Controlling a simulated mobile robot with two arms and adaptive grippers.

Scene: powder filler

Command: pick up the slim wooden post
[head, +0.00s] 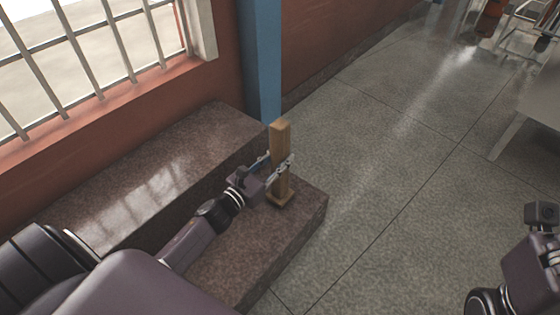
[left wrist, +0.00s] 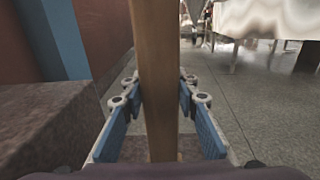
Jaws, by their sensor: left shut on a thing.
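The slim wooden post (head: 281,143) stands upright on a small square foot near the end of the brown stone step. My left gripper (head: 279,171) is shut on the post at about its middle height. In the left wrist view the post (left wrist: 158,70) runs upright between the two blue-padded fingers of the left gripper (left wrist: 160,98). I cannot tell whether its foot touches the stone. At the lower right of the head view, part of my right arm shows, but its fingers cannot be made out.
The stone step (head: 245,255) has a higher ledge (head: 150,165) behind it under the barred window. A blue pillar (head: 259,60) rises just behind the post. Grey floor (head: 400,150) lies open to the right. A pale table (head: 535,110) stands at the far right.

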